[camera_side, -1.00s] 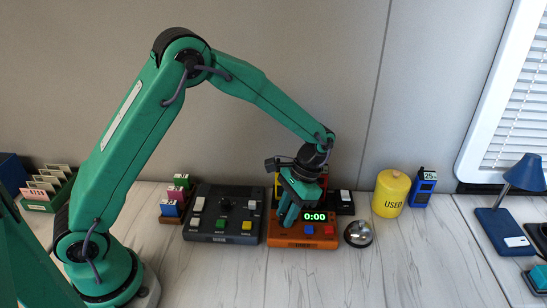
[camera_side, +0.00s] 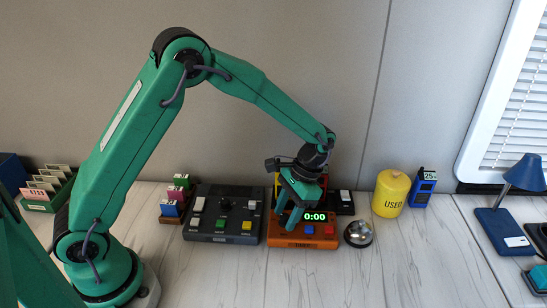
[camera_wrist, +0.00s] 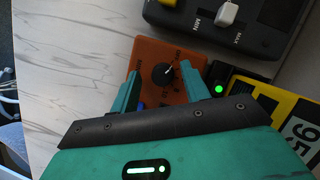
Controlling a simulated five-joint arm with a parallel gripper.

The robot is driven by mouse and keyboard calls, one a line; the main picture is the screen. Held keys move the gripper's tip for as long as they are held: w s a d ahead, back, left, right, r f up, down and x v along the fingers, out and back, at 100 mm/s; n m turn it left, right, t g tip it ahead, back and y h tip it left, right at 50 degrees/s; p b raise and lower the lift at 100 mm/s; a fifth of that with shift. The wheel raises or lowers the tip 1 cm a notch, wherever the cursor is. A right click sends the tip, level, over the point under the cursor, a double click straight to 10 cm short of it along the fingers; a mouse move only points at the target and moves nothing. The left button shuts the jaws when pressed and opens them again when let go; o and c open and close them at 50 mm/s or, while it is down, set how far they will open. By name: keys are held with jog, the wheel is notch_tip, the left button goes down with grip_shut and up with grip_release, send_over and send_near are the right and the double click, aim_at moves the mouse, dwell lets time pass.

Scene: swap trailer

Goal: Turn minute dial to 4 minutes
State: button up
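The orange timer box (camera_side: 290,242) sits on the table with a green display (camera_side: 314,217) reading 0:00, a blue button (camera_side: 309,230) and a red button (camera_side: 329,230). In the wrist view its black minute dial (camera_wrist: 163,75) with a white pointer mark shows on the orange face (camera_wrist: 150,50). My gripper (camera_wrist: 160,86) is open, with one finger on each side of the dial and a gap visible to both. In the side view my gripper (camera_side: 291,215) points down over the left part of the timer and hides the dial.
A dark control panel (camera_side: 222,225) stands close on the left of the timer. A silver bell (camera_side: 358,235) is at its right, and a yellow canister (camera_side: 391,193) marked USED is further right. A yellow unit (camera_wrist: 263,107) lies beside the timer in the wrist view.

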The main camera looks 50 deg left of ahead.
dwell(0.3)
jog(key=v, duration=0.7)
jog(key=shift+r, duration=0.35)
jog(key=shift+w, duration=0.2)
jog(key=shift+a+n, duration=0.15)
jog(key=shift+n, duration=0.35)
jog(key=shift+f, duration=0.1)
jog(key=shift+x, duration=3.8)
jog(key=shift+c, duration=0.5)
